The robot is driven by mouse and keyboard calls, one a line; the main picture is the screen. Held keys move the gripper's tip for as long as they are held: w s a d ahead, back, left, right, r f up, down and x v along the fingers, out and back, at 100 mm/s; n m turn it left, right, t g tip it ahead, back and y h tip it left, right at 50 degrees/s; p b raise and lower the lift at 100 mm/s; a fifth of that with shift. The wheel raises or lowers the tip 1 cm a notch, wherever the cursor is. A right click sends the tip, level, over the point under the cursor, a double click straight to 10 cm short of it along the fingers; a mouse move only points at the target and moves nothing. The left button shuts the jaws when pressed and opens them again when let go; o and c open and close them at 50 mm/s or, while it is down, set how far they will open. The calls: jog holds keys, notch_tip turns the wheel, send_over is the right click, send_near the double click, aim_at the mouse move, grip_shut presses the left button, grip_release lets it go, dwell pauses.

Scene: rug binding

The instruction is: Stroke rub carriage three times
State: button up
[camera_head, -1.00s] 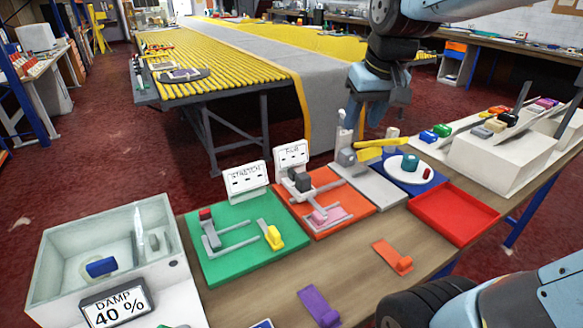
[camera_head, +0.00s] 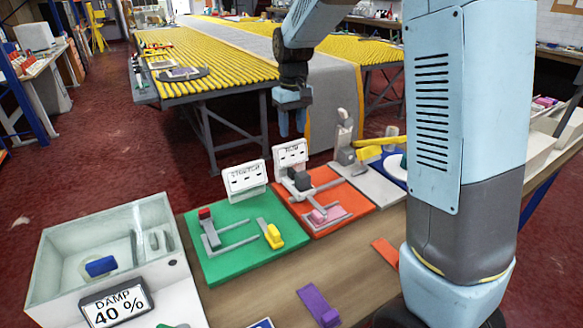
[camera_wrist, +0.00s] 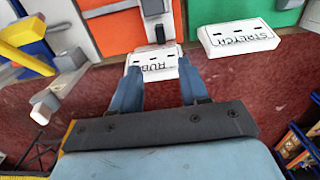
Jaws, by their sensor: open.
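The rub station is an orange board (camera_head: 356,192) with a white sign marked RUB (camera_head: 290,152) at its back edge. On it, a grey rub carriage with a dark block (camera_head: 300,181) sits at the back left end of grey rails, and a pink pad (camera_head: 328,214) lies towards the front. My gripper (camera_head: 292,124) is open and empty, in the air behind and above the RUB sign, apart from the carriage. In the wrist view my gripper (camera_wrist: 160,92) points down towards the RUB sign (camera_wrist: 155,66), which shows between its fingers.
A green board (camera_head: 222,262) with a STRETCH sign (camera_head: 245,180) stands left of the rub board. A grey post (camera_head: 344,135) and a yellow lever (camera_head: 368,152) stand to the right. A DAMP box (camera_head: 60,248) is at far left. My arm hides part of the bench's right side.

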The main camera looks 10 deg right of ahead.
aim_at(292, 170)
notch_tip(292, 170, down, 14)
jog(key=shift+a, duration=0.1)
dwell(0.5)
grip_shut()
dwell(0.4)
